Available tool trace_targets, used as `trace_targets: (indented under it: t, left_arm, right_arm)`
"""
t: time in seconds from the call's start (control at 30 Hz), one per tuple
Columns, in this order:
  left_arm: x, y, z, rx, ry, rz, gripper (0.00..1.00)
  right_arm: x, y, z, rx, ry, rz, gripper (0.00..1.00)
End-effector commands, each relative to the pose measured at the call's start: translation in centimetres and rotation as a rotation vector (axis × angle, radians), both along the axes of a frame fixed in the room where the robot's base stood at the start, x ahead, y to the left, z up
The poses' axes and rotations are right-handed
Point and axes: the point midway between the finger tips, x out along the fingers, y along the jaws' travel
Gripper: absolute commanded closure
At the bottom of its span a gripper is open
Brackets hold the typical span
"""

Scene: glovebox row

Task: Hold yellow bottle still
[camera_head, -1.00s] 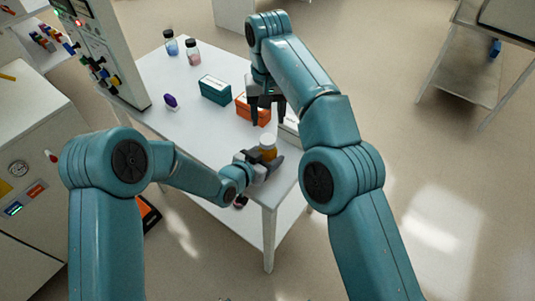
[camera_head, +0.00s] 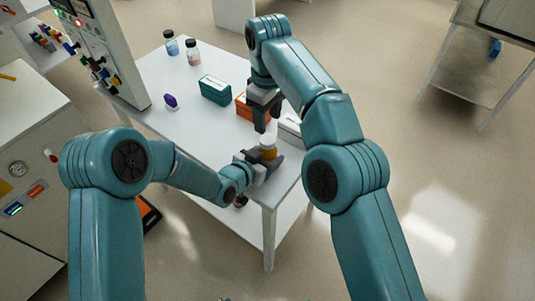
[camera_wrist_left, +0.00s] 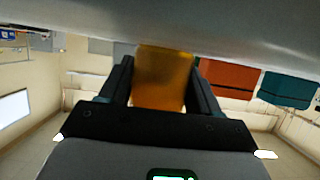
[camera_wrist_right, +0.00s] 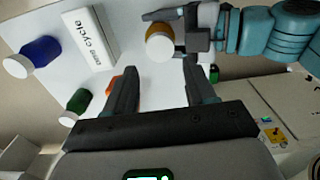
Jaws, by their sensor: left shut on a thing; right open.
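The yellow bottle (camera_head: 268,152), amber with a white cap, stands upright near the table's front corner. My left gripper (camera_head: 266,162) is shut on it from the side, and its fingers flank the amber body (camera_wrist_left: 162,82) in the left wrist view. In the right wrist view the bottle (camera_wrist_right: 160,42) shows from above, cap towards me, with the left fingers around it. My right gripper (camera_head: 266,121) is open and empty, pointing down just above and behind the bottle. Its fingers (camera_wrist_right: 158,85) show apart in the right wrist view, not touching the bottle.
On the white table (camera_head: 185,120) stand a teal box (camera_head: 215,90), an orange box (camera_head: 242,108), a purple item (camera_head: 170,101) and two capped bottles at the back. A white box (camera_wrist_right: 90,35), a blue bottle (camera_wrist_right: 35,55) and a green bottle (camera_wrist_right: 78,103) show in the right wrist view.

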Motion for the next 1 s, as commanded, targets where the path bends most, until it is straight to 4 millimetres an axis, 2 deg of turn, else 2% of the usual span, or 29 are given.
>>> trace_targets:
  t: [0.17,0.4,0.5,0.9,0.97,1.0]
  left_arm:
    - [0.0,0.0,0.0,-0.001,-0.001,0.000,1.00]
    - [0.0,0.0,0.0,-0.001,-0.001,0.000,1.00]
    - [0.0,0.0,0.0,-0.001,-0.001,0.000,1.00]
    - [0.0,0.0,0.0,-0.001,-0.001,0.000,1.00]
    - [0.0,0.0,0.0,-0.001,-0.001,0.000,1.00]
    - [0.0,0.0,0.0,-0.001,-0.001,0.000,1.00]
  right_arm:
    - [-0.1,-0.1,-2.0,0.000,0.003,-0.001,0.45]
    - [-0.1,0.0,-5.8,0.001,0.003,-0.001,0.45]
    - [-0.1,0.0,-6.7,0.001,0.002,-0.001,0.45]
    - [-0.1,0.0,-7.3,0.002,0.000,-0.001,0.45]
    - [-0.1,0.0,-7.3,0.002,0.000,-0.001,0.65]
    - [-0.1,0.0,-7.3,0.002,0.000,-0.001,0.78]
